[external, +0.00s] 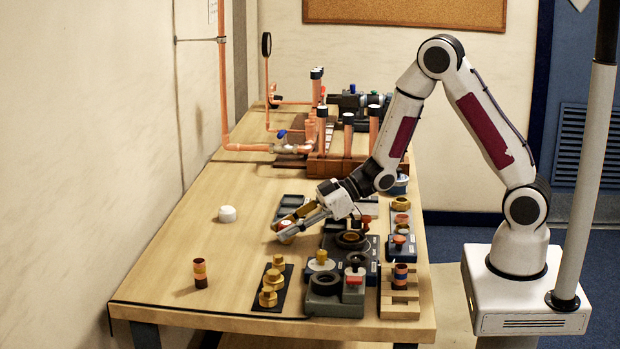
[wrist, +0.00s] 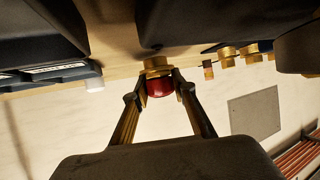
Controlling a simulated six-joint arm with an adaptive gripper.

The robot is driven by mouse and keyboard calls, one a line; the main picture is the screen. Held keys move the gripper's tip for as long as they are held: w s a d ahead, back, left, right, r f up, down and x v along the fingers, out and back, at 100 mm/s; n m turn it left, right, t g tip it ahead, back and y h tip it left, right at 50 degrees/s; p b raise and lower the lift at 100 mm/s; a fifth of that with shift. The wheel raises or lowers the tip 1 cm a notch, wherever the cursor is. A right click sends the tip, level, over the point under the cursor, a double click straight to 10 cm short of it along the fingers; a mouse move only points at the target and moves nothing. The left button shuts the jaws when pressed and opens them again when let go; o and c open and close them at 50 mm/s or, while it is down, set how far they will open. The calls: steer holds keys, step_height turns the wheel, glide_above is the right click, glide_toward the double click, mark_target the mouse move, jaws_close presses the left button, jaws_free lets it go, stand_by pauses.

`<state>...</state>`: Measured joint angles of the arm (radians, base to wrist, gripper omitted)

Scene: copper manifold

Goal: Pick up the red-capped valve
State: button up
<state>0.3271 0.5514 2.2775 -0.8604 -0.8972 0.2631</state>
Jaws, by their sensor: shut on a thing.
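The red-capped valve shows in the wrist view as a brass body (wrist: 156,65) with a dark red cap (wrist: 160,88). My gripper (wrist: 160,82) has one finger on each side of it and is shut on it. In the external view my gripper (external: 288,228) is low over the middle of the table, angled down to the left. A small light and reddish part (external: 283,225) shows at its fingertips there. The fingers hide much of it, and I cannot tell whether the valve touches the surface below.
A white round piece (external: 227,214) stands alone on the table (external: 190,235). A copper-coloured cylinder (external: 200,274) and brass fittings on a dark mat (external: 268,300) are in front. Dark fixtures (external: 325,300) crowd the right side. The copper pipe manifold (external: 318,130) stands behind.

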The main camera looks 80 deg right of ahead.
mark_target(286, 222)
steer(key=shift+r, duration=4.6)
steer(key=shift+d, duration=0.1)
